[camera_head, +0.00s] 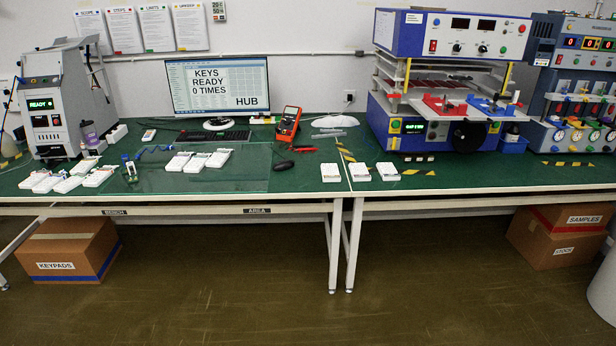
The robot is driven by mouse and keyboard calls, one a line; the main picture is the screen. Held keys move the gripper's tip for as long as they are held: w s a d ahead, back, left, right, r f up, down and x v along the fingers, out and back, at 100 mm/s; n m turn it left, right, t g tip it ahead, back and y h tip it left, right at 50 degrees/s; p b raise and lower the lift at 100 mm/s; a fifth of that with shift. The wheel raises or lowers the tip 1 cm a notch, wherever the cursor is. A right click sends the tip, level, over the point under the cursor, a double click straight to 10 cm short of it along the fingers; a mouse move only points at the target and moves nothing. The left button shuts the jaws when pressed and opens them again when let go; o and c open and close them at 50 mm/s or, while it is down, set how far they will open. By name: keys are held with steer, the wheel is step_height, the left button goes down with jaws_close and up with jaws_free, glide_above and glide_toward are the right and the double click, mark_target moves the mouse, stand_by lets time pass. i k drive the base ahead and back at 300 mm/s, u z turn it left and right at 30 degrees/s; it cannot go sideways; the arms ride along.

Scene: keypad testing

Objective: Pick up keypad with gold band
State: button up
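Several small white keypads lie on the green bench top (290,181). One group is at the front left, with one keypad (98,178) at its right end and another (33,179) at its left end. A second group lies left of centre on a clear sheet, including a keypad (197,162). Three more stand in a row near the bench joint: the left one (330,173), the middle one (359,173) and the right one (387,172). Coloured bands are too small to tell, so I cannot say which has gold. My gripper is not in view.
A grey machine (58,105) stands at the far left, and a large blue tester (440,90) at the right. A monitor (218,85), a red multimeter (288,122) and a small bottle (129,169) occupy the bench. Floor in front is clear; boxes sit beneath.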

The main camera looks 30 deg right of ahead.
mark_target(330, 173)
steer(key=u, duration=0.4)
steer(key=i, duration=0.95)
steer(key=u, duration=0.05)
steer(key=k, duration=0.9)
steer(key=z, duration=0.2)
steer(key=i, duration=0.55)
steer(key=u, duration=0.1)
